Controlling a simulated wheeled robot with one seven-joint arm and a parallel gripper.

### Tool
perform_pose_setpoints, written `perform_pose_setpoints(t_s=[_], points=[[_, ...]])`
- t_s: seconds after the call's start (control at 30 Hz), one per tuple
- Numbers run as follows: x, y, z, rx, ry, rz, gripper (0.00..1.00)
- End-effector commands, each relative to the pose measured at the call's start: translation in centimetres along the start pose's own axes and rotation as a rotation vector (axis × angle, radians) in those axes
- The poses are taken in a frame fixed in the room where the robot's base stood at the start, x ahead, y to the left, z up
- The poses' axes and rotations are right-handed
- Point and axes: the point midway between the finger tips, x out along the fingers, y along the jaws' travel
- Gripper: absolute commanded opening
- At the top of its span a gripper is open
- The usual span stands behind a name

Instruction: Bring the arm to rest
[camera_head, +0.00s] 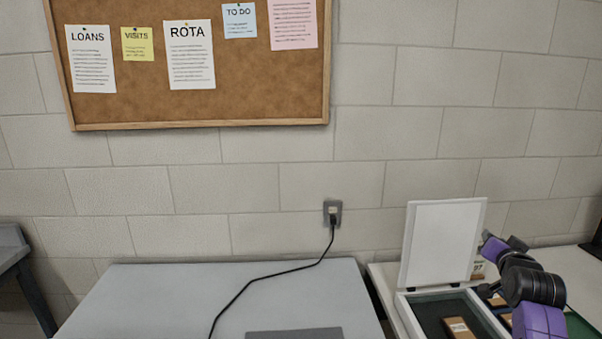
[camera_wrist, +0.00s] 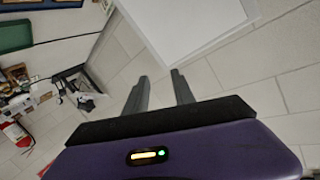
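My gripper (camera_wrist: 160,75) shows in the wrist view with its two grey fingers apart and nothing between them. In the head view my purple and black arm is bent at the lower right, above and beside an open case (camera_head: 403,306). The white lid (camera_head: 442,245) of the case stands raised behind the tray. It also shows as a white panel in the wrist view (camera_wrist: 190,25), beyond the fingers. The fingers cannot be made out clearly in the head view.
A wooden block (camera_head: 459,328) with a label lies in the case's dark lining. A grey table (camera_head: 170,300) fills the middle, with a darker flat slab (camera_head: 295,333) and a black cable (camera_head: 262,278) running to a wall socket (camera_head: 332,212). A corkboard (camera_head: 200,110) hangs above.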

Motion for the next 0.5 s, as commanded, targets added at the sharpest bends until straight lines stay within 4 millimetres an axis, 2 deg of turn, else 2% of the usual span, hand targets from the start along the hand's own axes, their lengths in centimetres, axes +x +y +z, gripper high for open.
perform_pose_setpoints(t_s=[0.03, 0.1, 0.27, 0.5], points=[[-1.3, 0.3, 2.2, -0.030, 0.017, -0.015, 0.31], [-3.2, 0.4, 4.3, -0.071, 0.050, -0.039, 0.31], [-8.4, 0.6, 8.8, -0.159, 0.115, -0.093, 0.31], [-17.6, 0.7, 14.4, -0.269, 0.190, -0.171, 0.31]])
